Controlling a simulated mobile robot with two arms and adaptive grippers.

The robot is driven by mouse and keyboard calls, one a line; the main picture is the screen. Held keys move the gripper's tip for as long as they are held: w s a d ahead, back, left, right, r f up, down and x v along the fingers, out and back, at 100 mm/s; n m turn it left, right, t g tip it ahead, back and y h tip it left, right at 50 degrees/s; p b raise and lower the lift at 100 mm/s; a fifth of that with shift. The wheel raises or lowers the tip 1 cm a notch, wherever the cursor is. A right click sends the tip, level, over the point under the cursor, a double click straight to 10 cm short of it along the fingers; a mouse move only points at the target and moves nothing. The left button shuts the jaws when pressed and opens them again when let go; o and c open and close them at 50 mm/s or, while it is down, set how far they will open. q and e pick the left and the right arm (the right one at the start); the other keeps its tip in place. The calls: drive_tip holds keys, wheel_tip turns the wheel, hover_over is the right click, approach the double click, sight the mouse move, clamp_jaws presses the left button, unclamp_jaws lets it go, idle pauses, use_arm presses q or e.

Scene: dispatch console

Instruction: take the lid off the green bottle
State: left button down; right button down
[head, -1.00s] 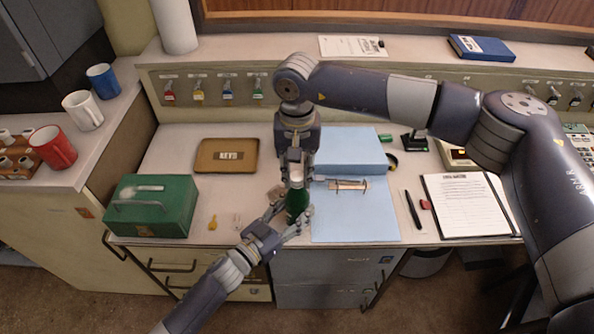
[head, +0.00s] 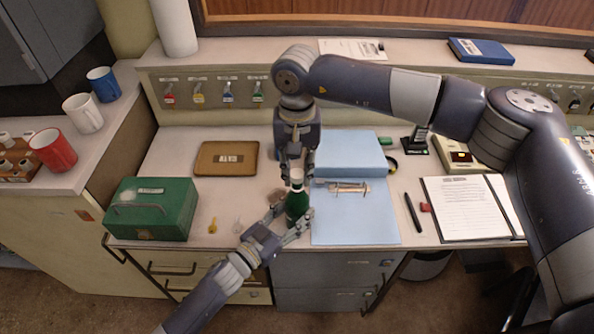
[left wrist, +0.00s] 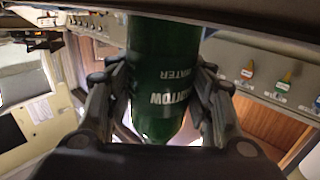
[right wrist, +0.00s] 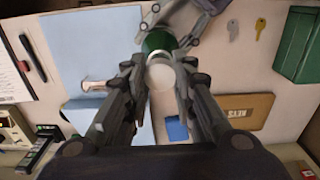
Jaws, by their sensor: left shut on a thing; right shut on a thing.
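The green bottle (head: 296,207) stands upright near the front edge of the desk, and its lettered side fills the middle of the left wrist view (left wrist: 162,85). My left gripper (head: 291,224) is shut around the bottle's body from the front left. The white lid (head: 297,174) is at the bottle's top, and it shows as a pale disc in the right wrist view (right wrist: 161,76). My right gripper (head: 297,168) comes from above and is shut on the lid. Fingers partly hide the lid, and I cannot tell whether there is a gap between lid and bottle.
A green cash box (head: 150,210) and a brown KEYS tray (head: 212,158) are to the left, with a yellow key (head: 212,225) in front. A clipboard (head: 466,205) and pen (head: 412,212) lie farther right.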

sight(297, 173)
drive_tip(key=shift+r, duration=0.2)
drive_tip(key=shift+r, duration=1.95)
use_arm(q)
drive_tip(key=c, duration=0.7)
unclamp_jaws()
drive_tip(key=v, duration=1.2)
